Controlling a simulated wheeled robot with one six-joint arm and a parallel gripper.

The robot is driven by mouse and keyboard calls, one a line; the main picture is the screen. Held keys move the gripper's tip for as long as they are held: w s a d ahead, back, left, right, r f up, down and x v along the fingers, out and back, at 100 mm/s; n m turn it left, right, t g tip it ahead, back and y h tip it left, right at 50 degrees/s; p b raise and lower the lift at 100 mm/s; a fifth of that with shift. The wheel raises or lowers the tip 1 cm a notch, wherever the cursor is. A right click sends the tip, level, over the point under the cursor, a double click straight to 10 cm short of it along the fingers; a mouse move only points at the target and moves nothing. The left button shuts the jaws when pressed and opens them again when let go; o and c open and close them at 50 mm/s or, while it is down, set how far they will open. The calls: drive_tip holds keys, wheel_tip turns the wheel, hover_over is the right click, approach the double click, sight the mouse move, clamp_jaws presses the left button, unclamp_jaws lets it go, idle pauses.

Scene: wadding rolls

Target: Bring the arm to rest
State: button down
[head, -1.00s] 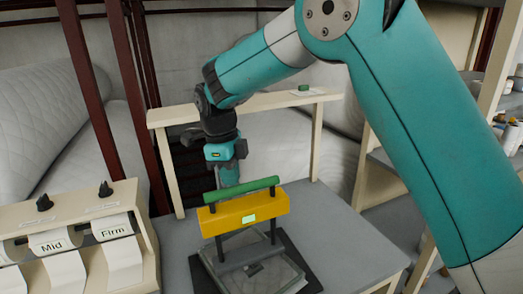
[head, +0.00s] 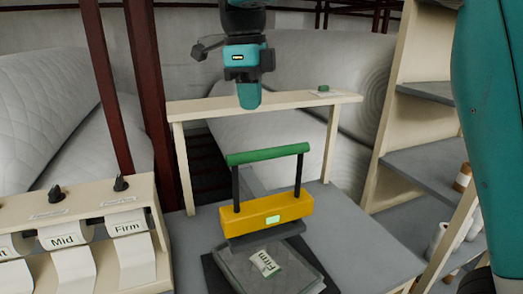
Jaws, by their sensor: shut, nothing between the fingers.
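My gripper (head: 248,104) points down in the upper middle of the head view, in front of the beige bench rail. Its fingers are together with nothing between them. It hangs well above the yellow press (head: 266,214) with the green handle (head: 268,153), apart from it. The press head is raised over a grey pad (head: 240,270) with a small label marked Firm (head: 266,263) on it. Part of my teal arm fills the right edge and hides some of the shelf.
A label dispenser (head: 146,190) with Mid and Firm strips stands at the left. A beige shelf unit (head: 395,125) with jars (head: 462,178) is at the right. Big wadding rolls (head: 325,80) lie behind. The grey tabletop (head: 370,235) is clear at right.

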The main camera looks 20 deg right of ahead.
drive_tip(key=s+d+f+n, duration=0.3)
drive_tip(key=s+d+n, duration=0.1)
drive_tip(key=n, duration=0.4)
drive_tip(key=s+a+f+n+y, duration=0.1)
drive_tip(key=s+f+n, duration=0.3)
drive_tip(key=s+n, duration=0.3)
drive_tip(key=s+a+f+n+y+b, duration=0.1)
drive_tip(key=s+a+f+n+y, duration=0.1)
drive_tip(key=s+f+n, duration=0.2)
drive_tip(key=s+a+f+n+y+b, duration=0.1)
drive_tip(key=s+f+n+y, duration=0.1)
drive_tip(key=s+n, duration=0.8)
drive_tip(key=f+n, duration=0.1)
drive_tip(key=n, duration=0.2)
drive_tip(key=shift+a+f, duration=0.4)
drive_tip(key=c, duration=1.8)
unclamp_jaws()
